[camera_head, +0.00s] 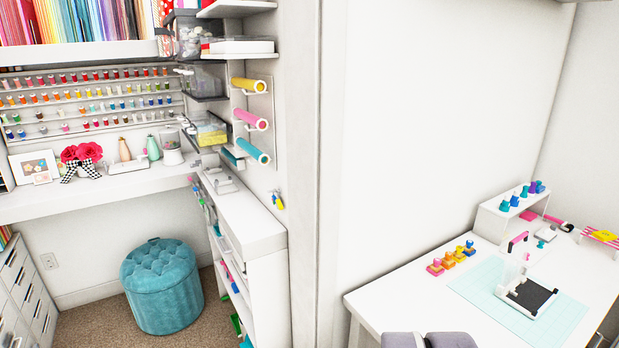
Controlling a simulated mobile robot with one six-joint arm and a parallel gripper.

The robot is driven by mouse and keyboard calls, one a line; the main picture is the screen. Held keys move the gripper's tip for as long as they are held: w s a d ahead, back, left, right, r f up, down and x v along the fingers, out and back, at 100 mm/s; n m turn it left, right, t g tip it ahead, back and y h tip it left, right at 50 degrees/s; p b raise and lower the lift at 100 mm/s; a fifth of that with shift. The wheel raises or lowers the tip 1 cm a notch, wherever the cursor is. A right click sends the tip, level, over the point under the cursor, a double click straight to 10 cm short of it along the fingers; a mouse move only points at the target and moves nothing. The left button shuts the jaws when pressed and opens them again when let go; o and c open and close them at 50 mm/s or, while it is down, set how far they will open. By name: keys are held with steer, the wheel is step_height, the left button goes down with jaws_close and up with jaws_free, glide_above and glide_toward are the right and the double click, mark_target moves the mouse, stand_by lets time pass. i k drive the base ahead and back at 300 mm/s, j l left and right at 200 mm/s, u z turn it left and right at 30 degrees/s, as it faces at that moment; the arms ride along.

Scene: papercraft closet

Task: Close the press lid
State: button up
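A small white press with a dark flat bed (531,296) sits on the pale teal mat (480,283) on the right-hand table. A pale upright part at its left back side looks like its lid (513,276), raised from the bed. It is small and blends with the mat, so its exact angle is hard to tell. My gripper cannot be made out in this view.
The white table (385,299) also holds a row of colourful stampers (450,258), a white shelf with blue and purple pieces (513,205) and a pink-handled tool (517,240). A teal stool (161,286) stands left, beside a narrow white shelf unit (250,222).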

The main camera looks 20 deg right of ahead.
mark_target(524, 235)
steer(key=i+j+z, duration=0.1)
steer(key=i+z, duration=0.2)
steer(key=z, duration=0.15)
steer(key=i+j+z, duration=0.2)
steer(key=z, duration=0.2)
steer(key=i+j+z, duration=0.25)
steer(key=z, duration=0.2)
steer(key=i+j+z, duration=0.15)
steer(key=j+z, duration=0.3)
steer(key=i+j+z, duration=0.1)
steer(key=j+z, duration=1.2)
steer(key=i+l+u, duration=0.2)
steer(key=i+l, duration=0.25)
steer(key=i+l+u, duration=0.2)
steer(key=i+l, duration=0.15)
steer(key=l, duration=0.15)
